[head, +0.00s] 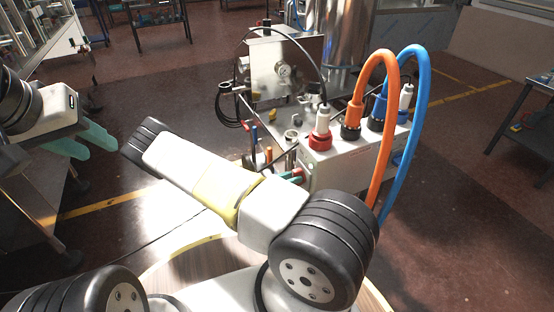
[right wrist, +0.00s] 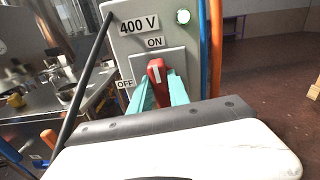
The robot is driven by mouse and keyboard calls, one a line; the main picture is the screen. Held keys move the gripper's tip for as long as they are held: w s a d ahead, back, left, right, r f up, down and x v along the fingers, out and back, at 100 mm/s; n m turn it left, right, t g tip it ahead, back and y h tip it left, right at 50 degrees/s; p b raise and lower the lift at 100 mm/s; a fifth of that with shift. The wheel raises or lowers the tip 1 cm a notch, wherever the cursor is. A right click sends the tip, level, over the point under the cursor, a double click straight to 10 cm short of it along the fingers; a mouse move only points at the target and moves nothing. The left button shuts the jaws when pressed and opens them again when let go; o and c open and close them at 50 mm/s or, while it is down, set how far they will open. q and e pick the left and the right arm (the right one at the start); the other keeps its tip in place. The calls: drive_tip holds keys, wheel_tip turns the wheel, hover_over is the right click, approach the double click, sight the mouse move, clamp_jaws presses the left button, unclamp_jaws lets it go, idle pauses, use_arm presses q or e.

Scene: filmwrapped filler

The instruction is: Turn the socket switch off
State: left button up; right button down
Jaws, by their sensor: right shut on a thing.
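The socket switch is a red knob (right wrist: 155,71) with a white mark, on a grey panel (right wrist: 181,62) labelled 400 V, in the right wrist view. ON stands above the knob and OFF at its lower left. The knob stands nearly upright, its mark toward ON. My right gripper (right wrist: 159,88) is shut on the knob, its teal fingers on either side. In the head view, the right gripper (head: 291,176) shows only partly beside the white socket box (head: 344,166), and the knob is mostly hidden. My left gripper (head: 103,150) is open and empty at the left.
An orange cable (head: 385,130) and a blue cable (head: 423,100) loop up from plugs on the socket box. A red and white plug (head: 320,130) stands beside them. A steel tank (head: 344,45) is behind.

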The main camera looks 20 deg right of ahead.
drive_tip(key=shift+w+f+n, duration=0.15)
drive_tip(key=shift+n, duration=2.7)
drive_tip(key=shift+w+f+n, duration=0.1)
drive_tip(key=shift+n, duration=2.8)
drive_tip(key=shift+w+f+n, duration=0.15)
drive_tip(key=shift+n, duration=2.7)
drive_tip(key=shift+a, duration=0.1)
drive_tip(key=c, duration=1.2)
unclamp_jaws()
drive_tip(key=shift+c, duration=0.2)
